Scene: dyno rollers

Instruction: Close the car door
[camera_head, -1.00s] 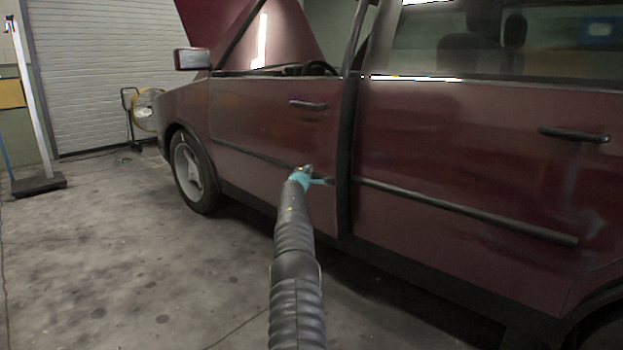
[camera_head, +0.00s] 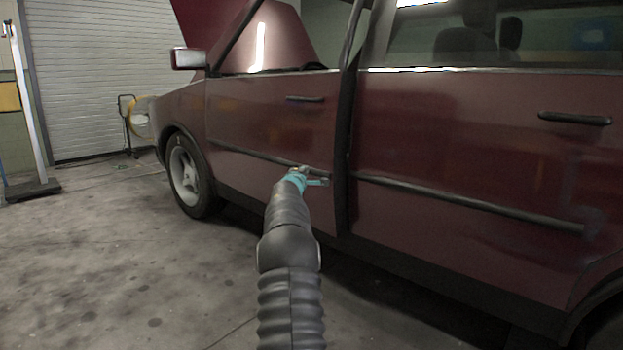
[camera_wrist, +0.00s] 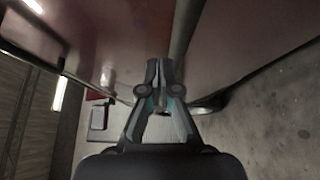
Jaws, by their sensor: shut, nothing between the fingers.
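The dark red front car door (camera_head: 265,125) fills the middle of the head view, with its handle (camera_head: 305,99) near its rear edge. A narrow dark strip shows between that edge and the rear door (camera_head: 460,150); I cannot tell whether the front door is fully flush. My gripper (camera_head: 308,175), with teal parts, is at the door's lower trim near the rear edge. In the wrist view my gripper (camera_wrist: 160,64) is shut and empty, its tips against or very close to the red panel (camera_wrist: 110,35). Contact is not clear.
The side mirror (camera_head: 188,58) sticks out at the front of the door. The front wheel (camera_head: 188,172) stands to the left. A yellow fan (camera_head: 138,117) and a stand (camera_head: 35,190) are farther back. The concrete floor (camera_head: 120,260) at left is clear.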

